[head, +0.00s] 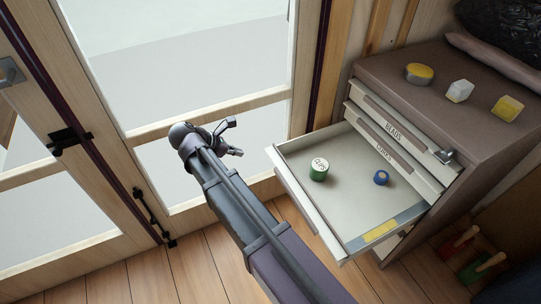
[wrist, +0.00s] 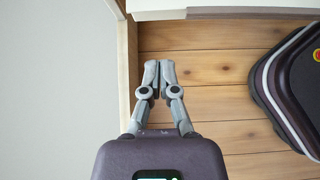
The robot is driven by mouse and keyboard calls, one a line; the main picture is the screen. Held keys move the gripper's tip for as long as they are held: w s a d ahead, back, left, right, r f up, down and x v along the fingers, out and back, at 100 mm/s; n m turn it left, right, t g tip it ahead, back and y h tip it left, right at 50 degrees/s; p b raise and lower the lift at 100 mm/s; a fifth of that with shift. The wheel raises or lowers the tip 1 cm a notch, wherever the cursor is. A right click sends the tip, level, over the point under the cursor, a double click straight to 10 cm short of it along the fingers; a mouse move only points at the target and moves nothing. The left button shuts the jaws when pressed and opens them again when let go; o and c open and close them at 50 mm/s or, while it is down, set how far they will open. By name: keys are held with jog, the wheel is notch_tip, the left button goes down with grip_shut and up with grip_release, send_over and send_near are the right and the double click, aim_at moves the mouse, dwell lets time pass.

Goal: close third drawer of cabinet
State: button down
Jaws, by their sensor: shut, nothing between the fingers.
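The brown cabinet (head: 500,140) stands at the right in the head view. Its third drawer (head: 345,205) is pulled far out to the left, below two drawers that look shut. A green round container (head: 319,169) and a smaller blue one (head: 381,177) stand in the open drawer. My gripper (head: 236,137) is shut and empty, left of the drawer front's far corner and apart from it. In the wrist view my gripper (wrist: 159,75) has its fingertips together above the floor. A pale edge (wrist: 220,9), probably the drawer front, runs across the top there.
A glazed wooden door (head: 200,105) lies behind and left of my arm. A yellow tin (head: 419,73), a white block (head: 460,91) and a yellow block (head: 507,108) sit on the cabinet top. Red and green tools (head: 470,258) lie on the floor at right.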

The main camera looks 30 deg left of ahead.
aim_at(277, 156)
jog(key=shift+f, duration=0.15)
jog(key=b+x, duration=0.2)
jog(key=x, duration=0.2)
jog(key=r+b+x, duration=0.1)
jog(key=b+x, duration=0.1)
jog(key=x, duration=0.1)
jog(key=w+b+x, duration=0.1)
jog(key=b+x, duration=0.1)
jog(key=x, duration=0.2)
jog(key=shift+w+d+b, duration=0.3)
jog(key=shift+d+b, duration=0.1)
jog(key=shift+d, duration=0.15)
jog(key=shift+w+d, duration=0.4)
jog(key=shift+w, duration=0.15)
